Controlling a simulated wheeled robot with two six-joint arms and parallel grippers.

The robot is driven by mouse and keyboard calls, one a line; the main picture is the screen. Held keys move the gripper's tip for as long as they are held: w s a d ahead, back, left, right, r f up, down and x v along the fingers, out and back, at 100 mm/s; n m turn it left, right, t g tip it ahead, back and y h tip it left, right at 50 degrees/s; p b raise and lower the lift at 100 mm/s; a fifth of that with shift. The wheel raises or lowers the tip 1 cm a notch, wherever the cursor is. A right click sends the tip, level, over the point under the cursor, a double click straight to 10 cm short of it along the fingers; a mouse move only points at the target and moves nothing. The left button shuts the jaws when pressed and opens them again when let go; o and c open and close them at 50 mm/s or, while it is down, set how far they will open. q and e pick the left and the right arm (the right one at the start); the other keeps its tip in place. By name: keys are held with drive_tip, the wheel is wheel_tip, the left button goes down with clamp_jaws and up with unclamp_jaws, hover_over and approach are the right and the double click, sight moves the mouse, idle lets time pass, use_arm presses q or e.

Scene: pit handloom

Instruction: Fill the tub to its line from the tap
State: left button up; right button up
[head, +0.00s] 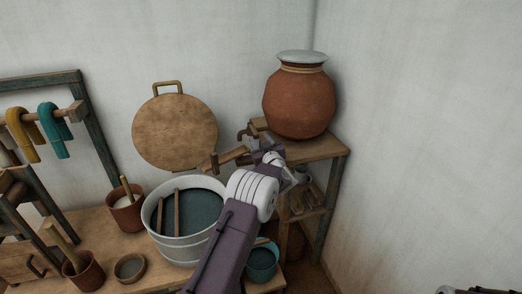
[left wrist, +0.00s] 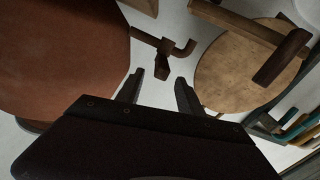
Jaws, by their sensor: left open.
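The white tub (head: 168,245) stands on the low bench, with dark blue-grey liquid in it and two wooden sticks across its mouth. I cannot make out a fill line. The brown tap (head: 246,132) sticks out of the left side of a clay pot (head: 300,103); its bent spout and handle also show in the left wrist view (left wrist: 164,52). A wooden piece like a trough (head: 232,157) lies below the tap, towards the tub. My left gripper (left wrist: 160,90) is open and empty close to the tap, its fingers apart from it.
The pot stands on a wooden shelf stand (head: 318,149) in the corner.

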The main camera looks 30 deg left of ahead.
drive_tip(key=shift+f+b, duration=1.05)
drive_tip(key=shift+f, duration=0.8)
